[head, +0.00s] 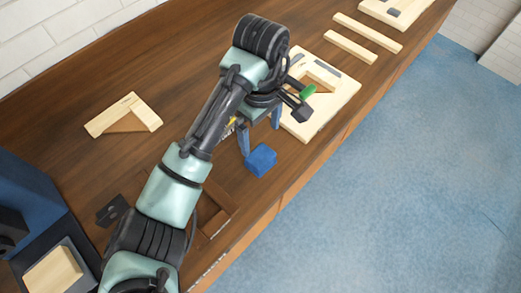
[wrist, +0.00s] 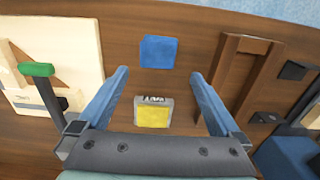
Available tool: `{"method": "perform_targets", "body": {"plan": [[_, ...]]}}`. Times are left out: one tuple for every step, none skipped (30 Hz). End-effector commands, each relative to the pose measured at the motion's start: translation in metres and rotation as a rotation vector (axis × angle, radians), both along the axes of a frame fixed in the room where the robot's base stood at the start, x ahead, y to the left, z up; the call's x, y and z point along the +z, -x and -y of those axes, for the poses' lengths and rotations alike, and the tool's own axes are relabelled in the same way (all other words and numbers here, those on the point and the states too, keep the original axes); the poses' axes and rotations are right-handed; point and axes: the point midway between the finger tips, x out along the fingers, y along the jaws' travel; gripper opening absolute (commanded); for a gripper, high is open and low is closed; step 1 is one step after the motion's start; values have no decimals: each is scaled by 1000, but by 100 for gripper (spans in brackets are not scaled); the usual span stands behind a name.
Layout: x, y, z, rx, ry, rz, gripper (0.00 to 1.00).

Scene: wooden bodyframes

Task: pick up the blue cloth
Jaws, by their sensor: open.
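The blue cloth (head: 261,160) lies on the wooden table near its front edge, as a small folded block. It also shows in the wrist view (wrist: 158,52), flat on the wood and beyond the fingertips. My gripper (head: 260,135) is above the table just behind the cloth, with its fingers apart and empty. In the wrist view, my gripper (wrist: 160,82) has its two blue fingers spread wide, with the cloth ahead of the gap between them and not touching either finger.
A yellow-and-grey item (wrist: 153,112) lies on the table between the fingers. A light wooden frame (head: 340,95) with a green-handled tool (head: 307,91) is right of the gripper. A brown wooden frame (wrist: 238,65) is right of the cloth in the wrist view. Blue floor (head: 400,170) lies beyond the table edge.

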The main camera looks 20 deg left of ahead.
Motion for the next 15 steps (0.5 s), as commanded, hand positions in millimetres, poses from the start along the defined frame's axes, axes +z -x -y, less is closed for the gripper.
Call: {"method": "perform_targets", "body": {"plan": [[-14, 1, 1, -1, 2, -2, 100], [-18, 0, 1, -1, 2, -2, 100], [-25, 0, 0, -1, 1, -1, 100], [-30, 1, 0, -1, 1, -1, 100], [-35, 0, 0, -1, 1, 1, 100], [-42, 0, 0, -2, 0, 1, 100], [-46, 0, 0, -2, 0, 1, 100], [-50, 0, 1, -2, 1, 2, 100], [-54, -1, 1, -3, 0, 3, 100], [-56, -1, 1, -3, 0, 4, 100], [-58, -1, 1, -4, -1, 4, 100], [-60, -1, 0, -4, 0, 5, 100], [-61, -1, 0, -4, 0, 5, 100], [-63, -1, 0, -4, -1, 4, 100], [-66, 0, -1, -3, -1, 4, 100]]}}
